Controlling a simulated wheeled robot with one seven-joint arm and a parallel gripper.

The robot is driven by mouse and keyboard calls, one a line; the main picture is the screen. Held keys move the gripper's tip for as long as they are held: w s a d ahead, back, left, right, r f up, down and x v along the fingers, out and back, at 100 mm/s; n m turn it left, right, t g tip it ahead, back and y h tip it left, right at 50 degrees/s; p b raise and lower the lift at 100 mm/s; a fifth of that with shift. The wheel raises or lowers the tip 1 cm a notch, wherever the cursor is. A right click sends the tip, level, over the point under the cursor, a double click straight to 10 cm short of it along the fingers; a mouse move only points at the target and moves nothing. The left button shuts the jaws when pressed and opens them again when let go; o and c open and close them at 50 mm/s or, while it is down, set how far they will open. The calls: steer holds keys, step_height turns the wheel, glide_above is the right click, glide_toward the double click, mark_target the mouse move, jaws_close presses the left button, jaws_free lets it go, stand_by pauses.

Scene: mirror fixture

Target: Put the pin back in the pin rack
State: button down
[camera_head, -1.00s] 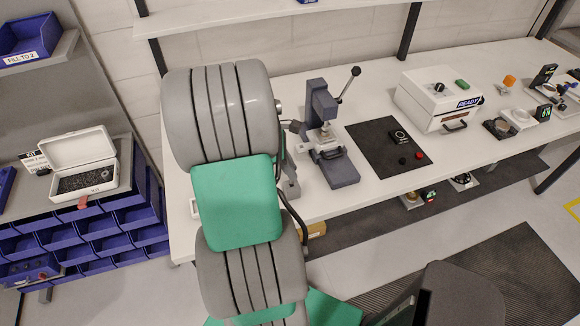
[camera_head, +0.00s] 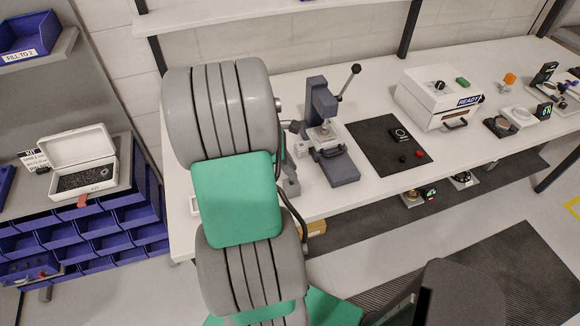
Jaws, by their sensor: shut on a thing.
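My own arm, grey with green panels, rises through the middle of the picture and covers the left part of the bench. My gripper is not visible; the arm hides the space where it might be. I cannot make out the pin in any hand or on the bench. No pin rack can be told for certain. A small blue holder (camera_head: 20,270) at the far lower left has small red and grey parts on it, too small to identify.
A lever press (camera_head: 325,130) stands right of my arm on the white bench (camera_head: 480,160). A black mat (camera_head: 375,148) bears small parts. A white machine marked READY (camera_head: 430,97) stands beyond. An open white case (camera_head: 83,160) sits on the shelf over blue bins at left.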

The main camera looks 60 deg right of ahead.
steer(key=shift+f+b, duration=0.75)
steer(key=shift+f, duration=1.15)
steer(key=c, duration=1.3)
jaws_free()
steer(key=v, duration=0.8)
steer(key=shift+b, duration=0.35)
steer(key=shift+f, duration=0.1)
